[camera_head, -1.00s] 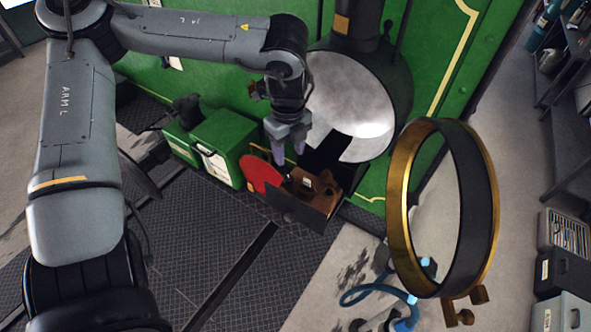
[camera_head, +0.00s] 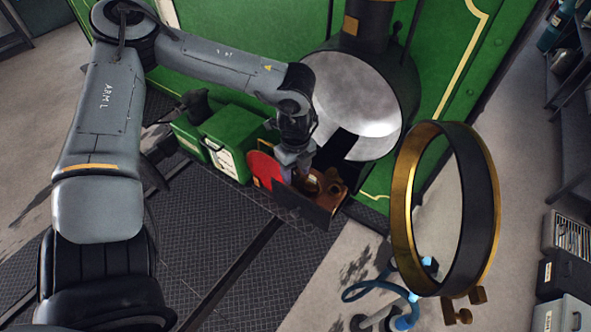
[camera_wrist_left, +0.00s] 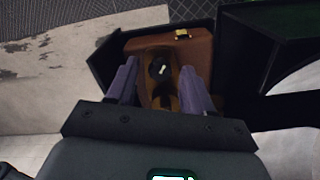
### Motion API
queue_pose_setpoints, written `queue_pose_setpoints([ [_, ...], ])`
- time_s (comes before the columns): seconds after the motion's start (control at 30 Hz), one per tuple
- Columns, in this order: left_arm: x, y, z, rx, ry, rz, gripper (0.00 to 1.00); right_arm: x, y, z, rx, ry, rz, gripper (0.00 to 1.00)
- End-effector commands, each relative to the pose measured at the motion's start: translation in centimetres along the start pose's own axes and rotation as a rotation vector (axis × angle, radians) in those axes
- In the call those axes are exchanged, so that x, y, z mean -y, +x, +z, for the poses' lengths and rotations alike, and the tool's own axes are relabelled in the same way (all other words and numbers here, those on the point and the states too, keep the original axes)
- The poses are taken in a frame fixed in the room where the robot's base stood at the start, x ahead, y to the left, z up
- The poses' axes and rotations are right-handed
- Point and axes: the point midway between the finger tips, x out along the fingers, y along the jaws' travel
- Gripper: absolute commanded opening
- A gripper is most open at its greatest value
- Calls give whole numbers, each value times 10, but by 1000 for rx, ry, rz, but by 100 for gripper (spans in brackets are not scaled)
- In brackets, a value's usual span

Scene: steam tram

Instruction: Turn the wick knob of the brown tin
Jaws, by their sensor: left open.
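The brown tin (camera_head: 331,190) sits in a dark open box (camera_head: 306,210) at the front of the green tram. In the left wrist view the tin (camera_wrist_left: 198,52) shows its top, with a small brass fitting on it. A dark round knob with a white mark (camera_wrist_left: 160,68) lies on the tin, between my fingers. My left gripper (camera_wrist_left: 157,78) is open, with one purple-grey finger on each side of the knob. I cannot tell whether the fingers touch it. In the head view my left gripper (camera_head: 291,175) is down at the tin and partly hides it. My right gripper is out of view.
A red disc (camera_head: 264,169) stands beside the box. A green case (camera_head: 232,142) is to its left. The round pale smokebox front (camera_head: 352,95) rises behind. A large brass-edged ring (camera_head: 403,210) and a blue hose (camera_head: 360,288) are to the right.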

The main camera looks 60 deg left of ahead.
Motion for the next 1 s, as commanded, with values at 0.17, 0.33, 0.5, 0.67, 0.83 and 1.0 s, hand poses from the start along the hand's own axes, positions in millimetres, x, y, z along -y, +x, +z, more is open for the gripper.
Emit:
queue_pose_setpoints([
  [0.17,0,0,0,0,0,0,33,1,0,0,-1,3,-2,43],
  [0.33,0,0,0,0,0,0,7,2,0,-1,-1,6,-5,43],
  [0.5,0,0,0,0,1,1,0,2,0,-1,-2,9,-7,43],
  [0.67,0,1,0,0,22,0,0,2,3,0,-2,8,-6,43],
  [0.83,0,2,0,1,87,-1,0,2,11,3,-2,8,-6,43],
  [1.0,0,3,0,2,205,-2,0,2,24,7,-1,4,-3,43],
])
